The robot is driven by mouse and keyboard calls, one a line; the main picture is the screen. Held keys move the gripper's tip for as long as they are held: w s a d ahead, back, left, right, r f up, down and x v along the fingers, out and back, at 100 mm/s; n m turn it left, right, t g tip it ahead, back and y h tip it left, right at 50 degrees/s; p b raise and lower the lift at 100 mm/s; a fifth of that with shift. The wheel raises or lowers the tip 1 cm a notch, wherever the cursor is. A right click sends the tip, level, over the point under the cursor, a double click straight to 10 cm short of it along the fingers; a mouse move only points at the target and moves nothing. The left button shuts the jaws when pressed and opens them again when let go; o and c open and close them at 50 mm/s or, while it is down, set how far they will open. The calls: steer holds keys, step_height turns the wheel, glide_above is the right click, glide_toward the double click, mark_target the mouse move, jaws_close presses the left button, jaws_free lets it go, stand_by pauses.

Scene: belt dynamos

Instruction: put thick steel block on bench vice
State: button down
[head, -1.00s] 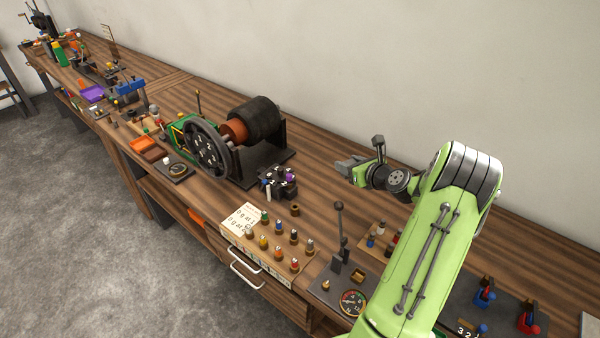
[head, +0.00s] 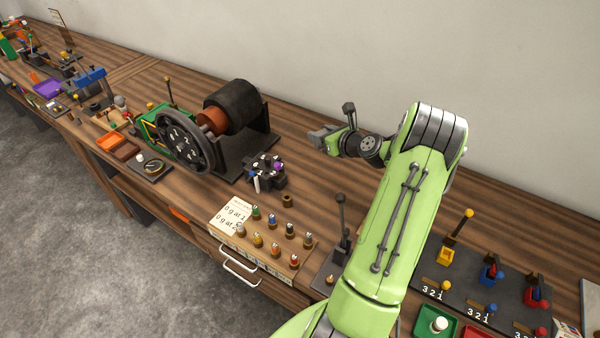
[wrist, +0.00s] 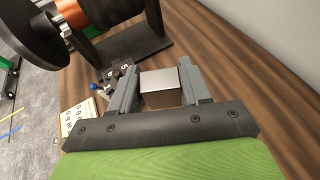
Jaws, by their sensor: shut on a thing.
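In the wrist view, my gripper (wrist: 158,88) is shut on the thick steel block (wrist: 160,88), a shiny grey block held between its two dark fingers. In the head view, my gripper (head: 322,137) is raised over the bench to the right of the big drum machine; the block is hard to make out there. A blue-topped fixture (head: 90,77), which looks like the bench vice, stands far to the left on the bench, well apart from my gripper. Its jaws are too small to tell.
The dynamo with its dark flywheel (head: 186,140) and black drum (head: 235,108) stands between my gripper and the blue fixture. A dark knobbed turret (head: 264,172) and a board of small weights (head: 265,240) lie in front. The bench behind my gripper is clear.

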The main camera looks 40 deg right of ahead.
steer(key=f+b, duration=0.3)
steer(key=f, duration=0.3)
steer(key=f+b, duration=0.3)
steer(key=f, duration=0.3)
steer(key=f+b, duration=0.3)
steer(key=f, duration=0.3)
steer(key=shift+w+f+b, duration=0.2)
steer(key=shift+w+b, duration=0.05)
steer(key=shift+b, duration=0.1)
steer(key=c, duration=1)
jaws_free()
steer(key=shift+f, duration=0.2)
steer(key=o, duration=0.5)
